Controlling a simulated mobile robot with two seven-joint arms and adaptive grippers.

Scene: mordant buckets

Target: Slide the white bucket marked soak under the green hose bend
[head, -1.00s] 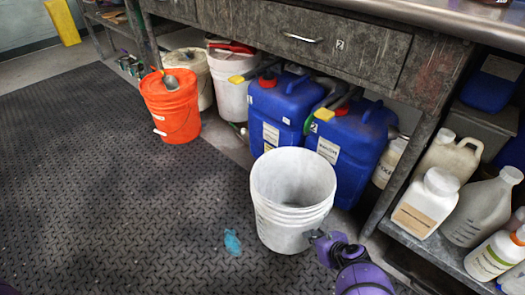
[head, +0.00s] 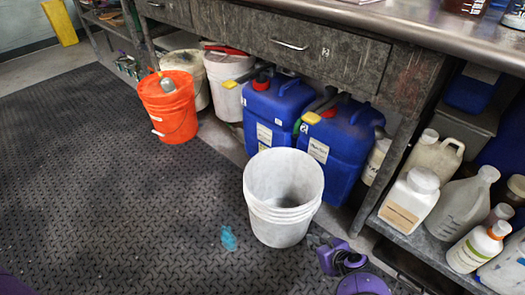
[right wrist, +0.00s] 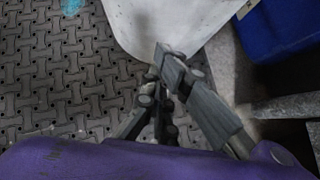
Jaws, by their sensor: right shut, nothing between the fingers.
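The white bucket (head: 284,222) stands upright and open on the dark mat, in front of the blue jugs. No soak marking is readable on the side I see. A greenish hose (head: 313,104) shows between the two blue jugs under the bench, partly hidden; I cannot make out its bend clearly. My right gripper (head: 317,240) is low, at the right side of the bucket's base. In the right wrist view its fingers (right wrist: 160,75) are shut and empty, in front of the bucket's lower wall (right wrist: 175,22); I cannot tell whether they touch it. My left gripper is not in view.
Two blue jugs (head: 340,150) stand behind the bucket. An orange bucket (head: 169,112) stands further left, near other pale buckets (head: 228,85). A low shelf (head: 425,246) with several bottles is at the right, beside a bench leg (head: 392,165). The mat (head: 90,180) is clear to the left.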

